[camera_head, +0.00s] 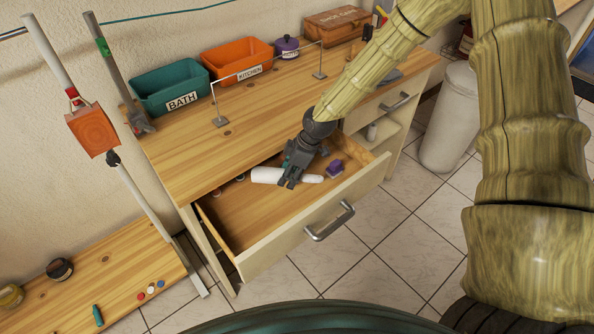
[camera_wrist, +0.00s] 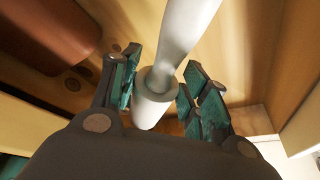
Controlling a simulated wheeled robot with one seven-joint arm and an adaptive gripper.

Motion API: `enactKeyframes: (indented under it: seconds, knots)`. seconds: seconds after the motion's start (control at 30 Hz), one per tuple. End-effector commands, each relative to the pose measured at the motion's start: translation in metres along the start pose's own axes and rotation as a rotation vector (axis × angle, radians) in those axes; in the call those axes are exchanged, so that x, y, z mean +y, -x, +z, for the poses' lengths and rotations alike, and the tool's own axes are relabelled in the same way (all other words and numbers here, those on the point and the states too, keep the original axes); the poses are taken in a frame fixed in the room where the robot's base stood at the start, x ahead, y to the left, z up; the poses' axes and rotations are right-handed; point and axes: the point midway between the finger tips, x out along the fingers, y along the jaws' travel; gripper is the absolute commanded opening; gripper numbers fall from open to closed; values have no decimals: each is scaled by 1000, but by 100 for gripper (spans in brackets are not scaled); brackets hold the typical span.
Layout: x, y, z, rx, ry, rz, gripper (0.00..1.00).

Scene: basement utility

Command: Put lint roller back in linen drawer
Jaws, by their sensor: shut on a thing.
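The white lint roller (camera_head: 263,175) is low over or inside the open drawer (camera_head: 252,217) of the wooden-topped cabinet; I cannot tell whether it touches the drawer floor. My gripper (camera_head: 290,181) reaches down into the drawer and is shut on the lint roller, hiding its middle. In the wrist view the lint roller (camera_wrist: 187,40) runs between the two green-padded fingers, its thicker white end nearest the palm. The drawer is pulled well out, and its front panel and grey handle face the floor side.
A purple object (camera_head: 335,168) lies in the drawer right of my gripper. Small round items (camera_head: 217,191) lie near its back left. A teal BATH bin (camera_head: 170,87) and orange KITCHEN bin (camera_head: 237,58) stand on the cabinet top. The drawer's front left floor is clear.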

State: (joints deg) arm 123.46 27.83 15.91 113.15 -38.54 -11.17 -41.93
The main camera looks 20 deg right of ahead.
Motion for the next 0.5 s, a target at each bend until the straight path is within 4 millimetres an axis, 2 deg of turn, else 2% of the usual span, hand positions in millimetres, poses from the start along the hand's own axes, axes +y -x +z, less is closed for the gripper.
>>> enactKeyframes:
  seconds: [0.27, 0.5]
  knots:
    - [22, 12, 20, 2, -4, 2, 15]
    - [23, -4, 26, 0, -1, 1, 15]
